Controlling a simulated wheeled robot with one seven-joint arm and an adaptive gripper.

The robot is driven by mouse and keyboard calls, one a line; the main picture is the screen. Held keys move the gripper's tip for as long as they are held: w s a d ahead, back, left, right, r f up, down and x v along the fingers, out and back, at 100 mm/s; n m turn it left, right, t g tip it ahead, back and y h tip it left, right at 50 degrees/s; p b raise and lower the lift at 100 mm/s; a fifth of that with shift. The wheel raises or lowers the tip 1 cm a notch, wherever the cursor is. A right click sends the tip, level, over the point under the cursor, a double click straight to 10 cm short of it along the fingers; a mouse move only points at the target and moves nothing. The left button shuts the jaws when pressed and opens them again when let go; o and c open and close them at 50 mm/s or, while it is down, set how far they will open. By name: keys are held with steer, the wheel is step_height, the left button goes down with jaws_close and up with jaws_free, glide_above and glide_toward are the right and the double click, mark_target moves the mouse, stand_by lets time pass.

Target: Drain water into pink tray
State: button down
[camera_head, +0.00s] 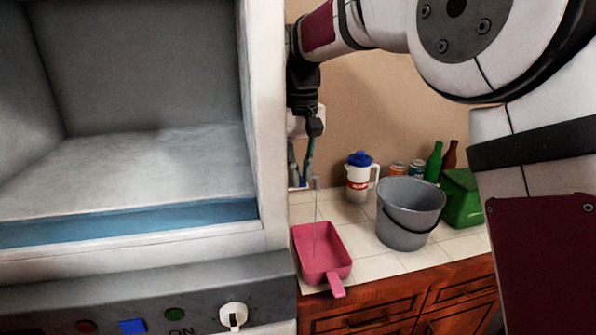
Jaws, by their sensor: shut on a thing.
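The pink tray (311,248) sits on the white tiled counter, right of the large white machine, its handle pointing toward the front edge. My gripper (300,177) is above and behind the tray, close to the machine's right side. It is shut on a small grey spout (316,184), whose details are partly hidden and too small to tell. A thin pale stream of water (314,222) runs from the spout down into the tray. How much water lies in the tray cannot be made out.
A grey bucket (405,222) stands right of the tray. Behind are a white jug (358,180) with a blue lid, small jars (398,169), a green bottle (434,161) and a green box (461,200). The machine (262,120) walls the left. Bare tiles (362,256) lie between tray and bucket.

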steer(key=shift+w+d+n, duration=0.25)
steer(key=shift+d+n, duration=0.2)
steer(key=shift+n, duration=0.65)
steer(key=c, duration=1.6)
jaws_free()
steer(key=shift+r, duration=0.1)
step_height(320, 180, up, 12)
